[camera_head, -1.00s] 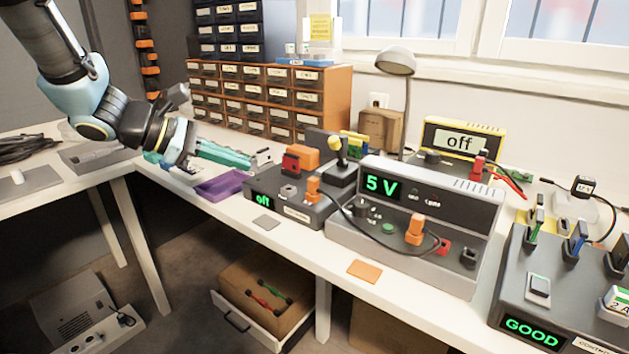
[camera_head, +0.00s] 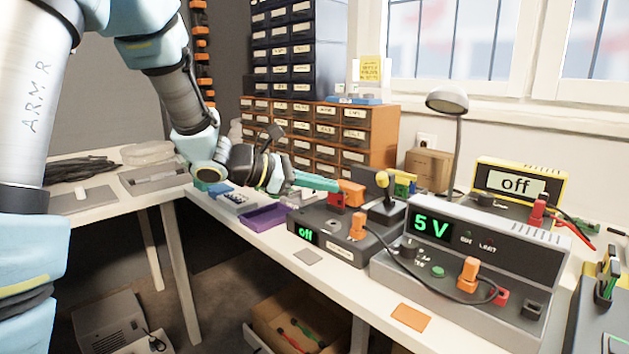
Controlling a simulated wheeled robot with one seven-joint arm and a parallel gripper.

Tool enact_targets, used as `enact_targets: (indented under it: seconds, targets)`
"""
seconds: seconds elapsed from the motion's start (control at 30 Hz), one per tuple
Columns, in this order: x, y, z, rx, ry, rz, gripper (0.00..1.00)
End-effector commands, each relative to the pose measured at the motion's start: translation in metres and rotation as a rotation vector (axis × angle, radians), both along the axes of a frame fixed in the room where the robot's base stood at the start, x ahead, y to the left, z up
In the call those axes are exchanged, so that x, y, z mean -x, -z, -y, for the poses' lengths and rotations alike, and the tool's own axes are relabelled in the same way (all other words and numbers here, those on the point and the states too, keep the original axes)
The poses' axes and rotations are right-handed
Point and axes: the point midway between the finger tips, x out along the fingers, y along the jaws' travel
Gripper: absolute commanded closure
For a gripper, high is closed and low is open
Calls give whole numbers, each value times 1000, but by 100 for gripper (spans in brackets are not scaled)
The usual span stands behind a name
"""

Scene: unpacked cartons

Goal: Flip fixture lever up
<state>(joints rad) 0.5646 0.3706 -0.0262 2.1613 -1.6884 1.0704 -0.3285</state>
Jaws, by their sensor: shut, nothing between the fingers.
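The fixture (camera_head: 330,240) is a dark grey box on the white bench, with a green "off" display (camera_head: 306,234). An orange block (camera_head: 352,192) and a red part (camera_head: 337,200) stand at its back; I cannot tell for certain which part is the lever. An orange plug (camera_head: 358,227) stands upright on its top. My gripper (camera_head: 333,184) comes in from the left, its teal fingers shut and empty. Its tips are at the red and orange parts and overlap them in the picture; whether they touch I cannot tell.
A purple tray (camera_head: 265,216) is at the left. Drawer cabinets (camera_head: 330,135) stand behind.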

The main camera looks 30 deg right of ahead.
Motion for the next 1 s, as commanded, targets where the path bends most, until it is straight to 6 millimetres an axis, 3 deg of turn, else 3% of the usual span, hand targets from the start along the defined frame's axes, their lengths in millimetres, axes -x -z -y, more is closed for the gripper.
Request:
enact_targets:
  seconds: [0.23,0.4,0.6,1.0]
  targets:
    - [10,17,47,-2,3,-2,100]
    - [20,3,67,1,3,1,100]
    - [24,0,77,-1,0,0,100]
    - [24,-1,77,-2,-1,0,100]
